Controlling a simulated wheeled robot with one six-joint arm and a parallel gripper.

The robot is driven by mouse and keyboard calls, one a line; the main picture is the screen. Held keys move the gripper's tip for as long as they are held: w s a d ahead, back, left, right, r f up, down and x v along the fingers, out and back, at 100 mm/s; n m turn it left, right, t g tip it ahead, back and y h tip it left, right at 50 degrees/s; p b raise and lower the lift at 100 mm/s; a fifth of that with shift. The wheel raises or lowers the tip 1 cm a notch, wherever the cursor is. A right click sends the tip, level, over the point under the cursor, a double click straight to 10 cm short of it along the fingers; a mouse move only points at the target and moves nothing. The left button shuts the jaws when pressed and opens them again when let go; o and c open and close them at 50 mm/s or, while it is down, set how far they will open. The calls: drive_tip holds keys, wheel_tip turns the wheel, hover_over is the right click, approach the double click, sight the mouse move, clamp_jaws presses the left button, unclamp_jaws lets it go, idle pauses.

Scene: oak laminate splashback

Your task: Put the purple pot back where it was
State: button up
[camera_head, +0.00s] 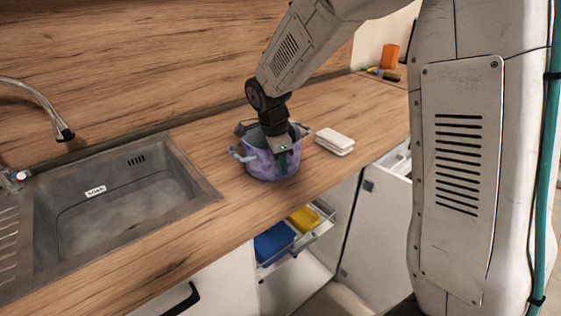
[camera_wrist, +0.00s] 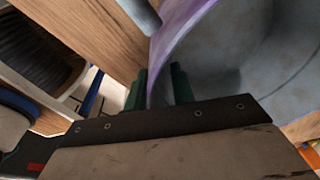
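The purple pot (camera_head: 262,165) stands upright on the wooden counter to the right of the sink, with grey handles at its sides. My gripper (camera_head: 281,158) is at its near right rim, pointing down. One green finger shows against the pot's outer wall; the other is hidden in this view. In the wrist view, the pot's grey inside (camera_wrist: 235,60) and purple rim fill the upper right. The gripper's green fingers (camera_wrist: 159,88) straddle the pot wall, one outside and one inside. A gap shows between the wall and the inner finger, so they look open.
A white stacked block (camera_head: 335,141) lies on the counter just right of the pot. The sink (camera_head: 125,195) and tap (camera_head: 62,132) are at left. Below the counter, an open drawer (camera_head: 318,232) holds blue and yellow things. An orange object (camera_head: 390,56) stands at the far back right.

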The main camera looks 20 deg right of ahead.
wheel_tip(320, 180, up, 12)
drive_tip(key=a, duration=0.2)
drive_tip(key=s+d+r+n, duration=0.2)
drive_tip(key=s+n, duration=0.2)
drive_tip(key=s, duration=0.3)
drive_tip(key=s+d+r+n, duration=0.2)
drive_tip(key=s+r+n, duration=0.15)
drive_tip(key=s, duration=0.35)
drive_tip(key=s+f+n+y, duration=0.1)
drive_tip(key=s+f+n, duration=0.1)
drive_tip(key=s+n, duration=0.3)
drive_tip(key=s+d+f+n+t, duration=0.1)
drive_tip(key=s+f+n, duration=0.1)
drive_tip(key=s+n, duration=0.4)
drive_tip(key=s, duration=0.5)
drive_tip(key=shift+s+y, duration=0.35)
drive_tip(key=shift+y, duration=0.05)
drive_tip(key=shift+d+n, duration=0.1)
drive_tip(key=shift+n, duration=0.15)
